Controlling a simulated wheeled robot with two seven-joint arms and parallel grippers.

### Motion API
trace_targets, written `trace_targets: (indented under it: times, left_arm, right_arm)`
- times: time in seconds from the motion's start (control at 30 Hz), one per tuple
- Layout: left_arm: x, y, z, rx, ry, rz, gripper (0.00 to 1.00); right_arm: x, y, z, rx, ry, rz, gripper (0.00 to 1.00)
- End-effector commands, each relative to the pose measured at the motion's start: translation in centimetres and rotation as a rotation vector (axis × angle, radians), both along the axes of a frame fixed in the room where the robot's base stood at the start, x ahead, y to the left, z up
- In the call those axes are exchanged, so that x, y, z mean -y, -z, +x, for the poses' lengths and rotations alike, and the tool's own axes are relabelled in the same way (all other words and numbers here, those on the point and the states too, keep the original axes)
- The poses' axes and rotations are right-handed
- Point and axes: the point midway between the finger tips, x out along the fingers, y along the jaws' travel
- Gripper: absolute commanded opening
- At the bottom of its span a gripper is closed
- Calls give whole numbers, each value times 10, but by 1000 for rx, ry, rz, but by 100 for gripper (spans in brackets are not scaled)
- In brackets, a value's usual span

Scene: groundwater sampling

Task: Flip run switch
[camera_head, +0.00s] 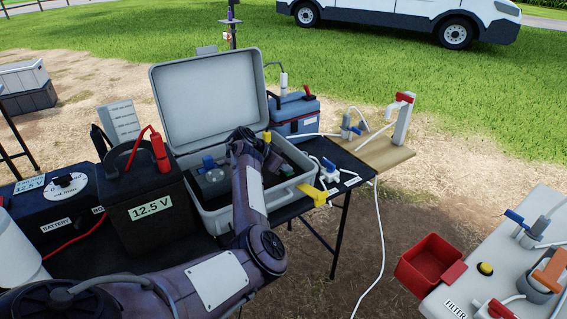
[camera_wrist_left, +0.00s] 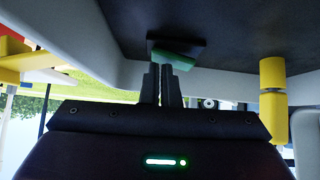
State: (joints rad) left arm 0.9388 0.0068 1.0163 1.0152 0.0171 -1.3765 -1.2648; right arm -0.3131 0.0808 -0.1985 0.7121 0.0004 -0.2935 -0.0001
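The run switch (camera_wrist_left: 174,60) shows in the left wrist view as a green rocker on a black base, set in the dark panel (camera_wrist_left: 225,25) of the open grey case (camera_head: 208,103). My left gripper (camera_wrist_left: 161,68) has its two fingers close together with nothing held between them. Its fingertips are right at the green rocker; I cannot tell whether they touch it. In the head view my left arm reaches over the case, and its hand (camera_head: 254,143) is over the right part of the panel, hiding the switch. My right gripper is not in view.
A yellow post-like part (camera_wrist_left: 273,88) stands right of the fingers in the wrist view. Batteries (camera_head: 152,212) stand left of the case, a blue-grey box (camera_head: 294,118) behind it. A yellow valve (camera_head: 318,194) is at its front right. A red bin (camera_head: 430,262) is farther right.

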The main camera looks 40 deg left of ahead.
Motion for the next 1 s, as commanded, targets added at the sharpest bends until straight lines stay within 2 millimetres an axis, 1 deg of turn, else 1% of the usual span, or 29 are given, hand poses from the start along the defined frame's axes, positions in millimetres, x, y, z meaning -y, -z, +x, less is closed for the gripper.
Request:
trace_targets:
  times: [0.03,0.27,0.63,0.9,1.0]
  left_arm:
    - [0,5,-2,-9,0,-9,0]
    - [-1,7,-1,-11,0,-11,0]
    - [-16,6,4,-11,-3,-10,0]
    - [-16,8,3,-11,-4,-9,0]
    - [-16,8,4,-11,-4,-9,0]
  right_arm:
    - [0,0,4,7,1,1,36]
    - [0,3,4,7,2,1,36]
    - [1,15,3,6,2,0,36]
    - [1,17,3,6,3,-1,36]
    - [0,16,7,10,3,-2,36]
